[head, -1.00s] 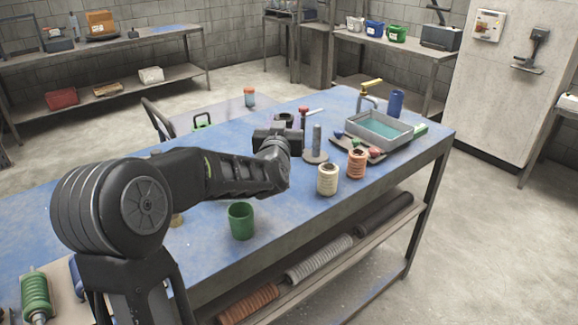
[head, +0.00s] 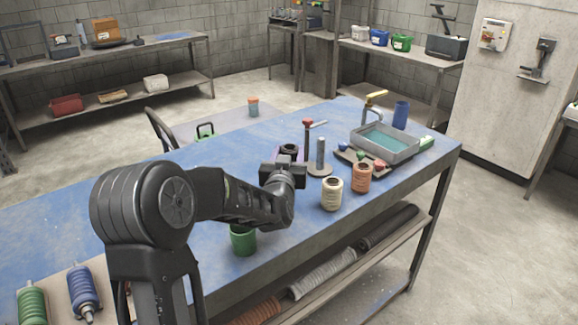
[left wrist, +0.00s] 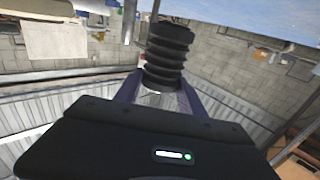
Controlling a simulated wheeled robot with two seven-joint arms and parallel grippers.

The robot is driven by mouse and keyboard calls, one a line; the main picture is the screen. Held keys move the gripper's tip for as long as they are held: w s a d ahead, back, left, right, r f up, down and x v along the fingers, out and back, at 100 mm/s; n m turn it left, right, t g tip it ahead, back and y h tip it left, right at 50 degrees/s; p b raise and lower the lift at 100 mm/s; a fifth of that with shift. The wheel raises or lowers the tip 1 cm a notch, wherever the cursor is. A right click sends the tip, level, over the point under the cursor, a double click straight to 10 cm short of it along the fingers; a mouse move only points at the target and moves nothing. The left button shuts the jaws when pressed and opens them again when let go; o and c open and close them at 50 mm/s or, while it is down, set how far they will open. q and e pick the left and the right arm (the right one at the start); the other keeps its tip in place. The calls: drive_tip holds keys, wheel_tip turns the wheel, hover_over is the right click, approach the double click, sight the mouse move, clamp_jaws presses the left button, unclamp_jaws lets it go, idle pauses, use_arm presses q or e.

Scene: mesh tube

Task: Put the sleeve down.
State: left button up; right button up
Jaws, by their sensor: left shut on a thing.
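My left gripper (head: 284,163) is shut on a black ribbed sleeve (left wrist: 167,52), with its purple fingers on either side of it in the left wrist view. In the head view only the top of the black sleeve (head: 289,149) shows behind the gripper. The sleeve is over the blue table (head: 235,142); its lower end is hidden, so I cannot tell whether it touches the top. A grey upright post on a round base (head: 320,157) stands just right of it. My right gripper is not in view.
A cream sleeve (head: 332,194) and an orange sleeve (head: 362,178) stand to the right. A tray of teal liquid (head: 384,143) sits at the far right. The table's left middle is clear.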

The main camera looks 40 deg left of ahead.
use_arm(q)
drive_tip(key=shift+r, duration=0.1)
drive_tip(key=shift+f, duration=1.95)
drive_tip(key=shift+s+d+f+b, duration=0.1)
drive_tip(key=shift+f+b, duration=0.5)
drive_tip(key=shift+b, duration=0.15)
